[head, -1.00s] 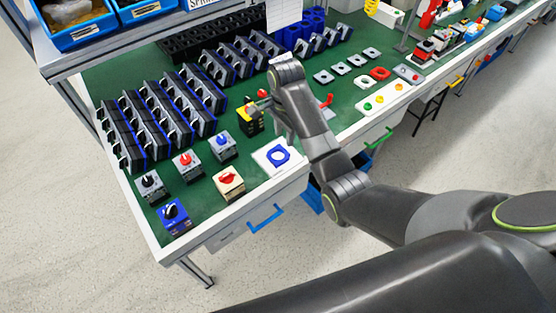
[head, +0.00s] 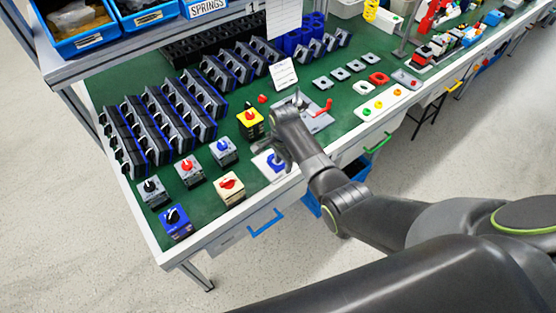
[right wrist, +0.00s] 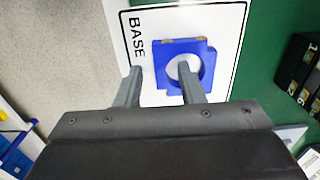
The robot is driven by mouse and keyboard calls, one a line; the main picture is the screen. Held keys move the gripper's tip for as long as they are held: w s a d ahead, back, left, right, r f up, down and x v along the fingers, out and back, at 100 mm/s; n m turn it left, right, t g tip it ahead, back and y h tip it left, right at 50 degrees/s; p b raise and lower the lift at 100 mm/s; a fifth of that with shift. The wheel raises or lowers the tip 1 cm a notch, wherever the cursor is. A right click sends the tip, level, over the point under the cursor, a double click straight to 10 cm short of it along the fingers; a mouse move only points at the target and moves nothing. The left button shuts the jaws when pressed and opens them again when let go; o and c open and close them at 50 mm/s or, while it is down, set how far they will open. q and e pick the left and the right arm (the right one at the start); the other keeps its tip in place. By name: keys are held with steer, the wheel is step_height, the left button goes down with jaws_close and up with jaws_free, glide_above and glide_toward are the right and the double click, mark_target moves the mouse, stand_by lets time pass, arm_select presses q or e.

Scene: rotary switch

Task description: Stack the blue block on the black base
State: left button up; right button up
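The blue block (right wrist: 165,55), a flat square piece with a round hole, lies on a white card (right wrist: 226,28) marked BASE. In the head view the blue block (head: 274,167) is partly hidden by my right gripper (head: 270,151). In the right wrist view my right gripper (right wrist: 160,76) is open and empty above the card; one finger overlaps the block's hole, the other is left of the block. I cannot tell its height. A black base (head: 254,132) with a yellow top and red knob stands behind and left of the card. My left gripper is not in view.
A beige switch (head: 230,188) and a blue switch (head: 175,221) stand left of the card near the table's front edge. Rows of black-and-blue units (head: 160,118) fill the back left. A grey plate with a red handle (head: 322,107) is behind my right arm.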

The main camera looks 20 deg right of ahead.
mark_target(283, 165)
jaws_close()
stand_by(0.4)
step_height(283, 165, up, 8)
steer(key=shift+w+r, duration=0.1)
arm_select(q)
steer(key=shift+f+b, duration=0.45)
steer(key=shift+b, duration=0.05)
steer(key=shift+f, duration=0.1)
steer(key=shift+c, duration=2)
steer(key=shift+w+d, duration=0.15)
arm_select(e)
steer(key=shift+d+r, duration=0.45)
steer(key=shift+r, duration=0.15)
